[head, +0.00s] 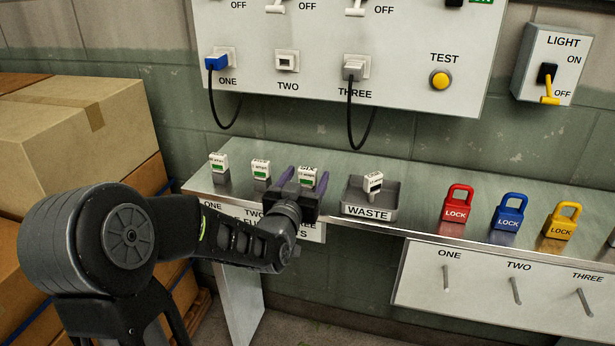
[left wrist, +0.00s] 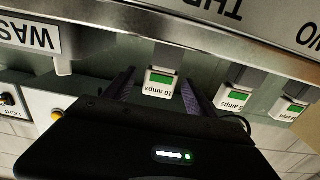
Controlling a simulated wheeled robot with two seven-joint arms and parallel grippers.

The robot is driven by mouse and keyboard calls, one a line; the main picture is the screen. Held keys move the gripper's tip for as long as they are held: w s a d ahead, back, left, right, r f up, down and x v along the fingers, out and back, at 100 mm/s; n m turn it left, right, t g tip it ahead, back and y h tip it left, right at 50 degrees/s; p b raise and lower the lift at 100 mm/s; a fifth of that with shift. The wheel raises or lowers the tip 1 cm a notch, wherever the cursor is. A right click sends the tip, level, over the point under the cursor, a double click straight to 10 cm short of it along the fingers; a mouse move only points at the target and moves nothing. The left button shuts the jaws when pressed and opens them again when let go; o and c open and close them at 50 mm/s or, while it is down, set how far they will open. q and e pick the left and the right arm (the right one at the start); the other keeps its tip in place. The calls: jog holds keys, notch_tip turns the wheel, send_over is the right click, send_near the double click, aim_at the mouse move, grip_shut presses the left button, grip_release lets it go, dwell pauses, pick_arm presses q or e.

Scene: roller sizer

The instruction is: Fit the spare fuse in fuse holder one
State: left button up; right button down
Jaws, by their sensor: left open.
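Three white fuses with green windows stand upright on grey blocks on the metal shelf: a left one (head: 218,161), a middle one (head: 260,168) and a right one (head: 307,177). Shelf labels ONE and TWO show in the head view; THREE shows in the left wrist view. My left gripper (head: 306,181) is open, its fingers on either side of the right fuse. In the left wrist view this fuse (left wrist: 160,84) reads 10 amps, with gaps to both fingers. Another fuse (head: 373,181) lies tilted in the WASTE tray (head: 390,213). I cannot tell which is the spare. My right gripper is not seen.
The wall panel (head: 300,110) above has a blue plug (head: 216,62) at ONE, a socket (head: 287,61) at TWO and a grey plug (head: 353,69) at THREE, with hanging cords. Red, blue and yellow padlocks (head: 509,212) stand at right. Boxes (head: 70,130) stand at left.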

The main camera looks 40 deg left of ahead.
pick_arm(q)
jog(key=shift+w+a, duration=0.2)
jog(key=shift+w, duration=0.35)
jog(key=shift+c, duration=0.4)
jog(key=c, duration=1.3)
